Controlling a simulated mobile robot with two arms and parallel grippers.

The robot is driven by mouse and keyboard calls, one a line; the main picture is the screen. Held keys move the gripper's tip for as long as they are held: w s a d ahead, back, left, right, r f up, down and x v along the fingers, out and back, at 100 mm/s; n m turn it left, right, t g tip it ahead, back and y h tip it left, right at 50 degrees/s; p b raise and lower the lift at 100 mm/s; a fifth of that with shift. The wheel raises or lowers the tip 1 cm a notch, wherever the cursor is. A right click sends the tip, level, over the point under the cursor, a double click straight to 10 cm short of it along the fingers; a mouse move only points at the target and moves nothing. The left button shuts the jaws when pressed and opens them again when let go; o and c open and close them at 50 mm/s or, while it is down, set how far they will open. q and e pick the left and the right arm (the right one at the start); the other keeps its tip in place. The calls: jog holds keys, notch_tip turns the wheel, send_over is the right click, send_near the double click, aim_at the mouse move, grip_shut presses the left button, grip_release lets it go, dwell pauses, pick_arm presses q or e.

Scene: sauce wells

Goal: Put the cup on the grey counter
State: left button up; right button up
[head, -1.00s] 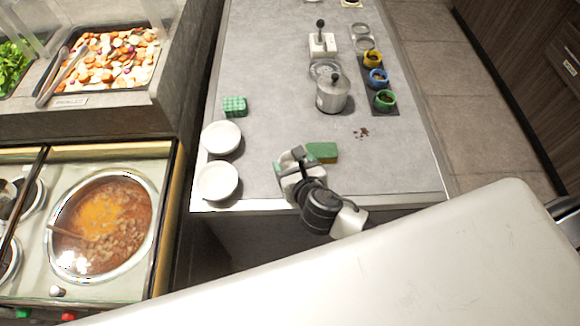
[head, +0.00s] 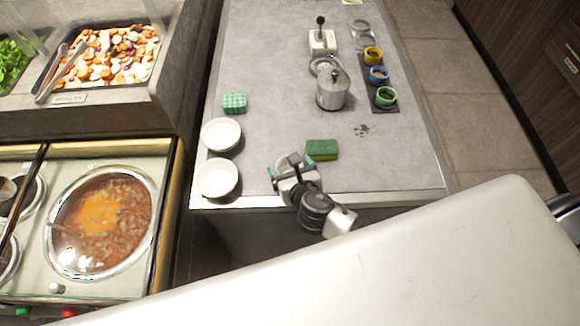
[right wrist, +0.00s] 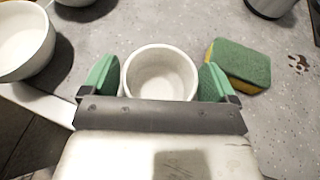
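A small white cup (right wrist: 160,76) stands upright between the green-padded fingers of my right gripper (right wrist: 159,80) in the right wrist view. The fingers are spread on either side of it, with very thin gaps or light contact. The cup appears to rest on the grey counter (head: 270,80). In the head view my right gripper (head: 291,167) is over the counter's near edge area, and its body mostly hides the cup. My left gripper is not in view.
Two white bowls (head: 221,134) (head: 217,178) stand left of the gripper. A green and yellow sponge (head: 322,149) lies just to its right. A checkered green block (head: 234,103), a metal pot (head: 332,91) and small coloured cups (head: 386,97) stand farther back. The counter's middle is clear.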

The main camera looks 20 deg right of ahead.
jog(key=shift+o, duration=0.4)
jog(key=shift+r, duration=0.15)
jog(key=v, duration=1.2)
jog(key=shift+b, duration=0.45)
jog(key=shift+d+r, duration=0.1)
